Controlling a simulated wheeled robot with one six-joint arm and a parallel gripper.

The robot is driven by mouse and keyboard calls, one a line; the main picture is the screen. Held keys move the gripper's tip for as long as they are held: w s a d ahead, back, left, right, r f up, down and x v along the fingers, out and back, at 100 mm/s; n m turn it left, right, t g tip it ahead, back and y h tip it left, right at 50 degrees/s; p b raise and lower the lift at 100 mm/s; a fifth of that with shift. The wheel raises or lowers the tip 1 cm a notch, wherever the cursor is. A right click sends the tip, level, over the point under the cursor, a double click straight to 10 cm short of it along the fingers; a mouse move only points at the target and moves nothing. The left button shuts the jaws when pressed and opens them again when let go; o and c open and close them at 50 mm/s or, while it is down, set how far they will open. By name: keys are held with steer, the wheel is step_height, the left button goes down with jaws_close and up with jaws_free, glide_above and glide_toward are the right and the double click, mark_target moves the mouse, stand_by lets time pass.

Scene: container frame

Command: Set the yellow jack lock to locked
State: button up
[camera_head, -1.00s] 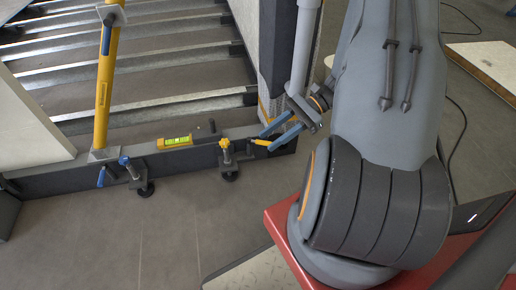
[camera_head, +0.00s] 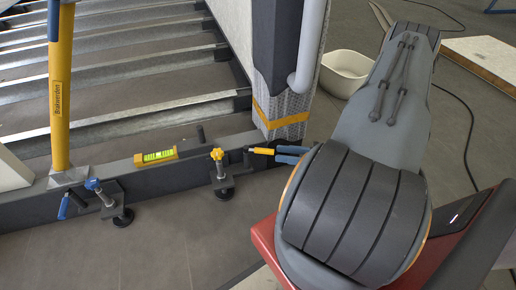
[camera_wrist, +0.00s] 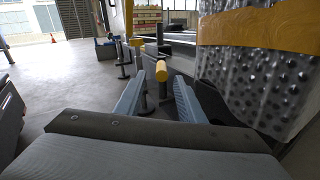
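The yellow jack (camera_head: 220,178) stands at the front beam, with a yellow star knob (camera_head: 217,154) on top. Its lock lever has a yellow grip (camera_head: 263,151) that sticks out to the right in the head view. My gripper (camera_head: 284,153) is just right of the grip's end, partly hidden by my arm. In the wrist view the grip (camera_wrist: 161,71) shows end-on, near the tips of the two open blue-grey fingers of my gripper (camera_wrist: 159,86). Nothing is clamped. I cannot tell whether the grip touches a finger.
A blue-knobbed jack (camera_head: 110,202) stands left on the same beam (camera_head: 195,163). A yellow level (camera_head: 156,157) lies on the beam. A yellow post (camera_head: 60,90) rises at left. A wrapped column (camera_head: 285,105) with a yellow strap is close behind my gripper. A white tub (camera_head: 345,72) is on the floor.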

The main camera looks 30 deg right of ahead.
mark_target(256, 151)
steer(key=b+x, duration=0.3)
steer(key=x, duration=0.5)
steer(key=shift+w+d, duration=0.1)
steer(key=shift+w, duration=0.05)
jaws_close()
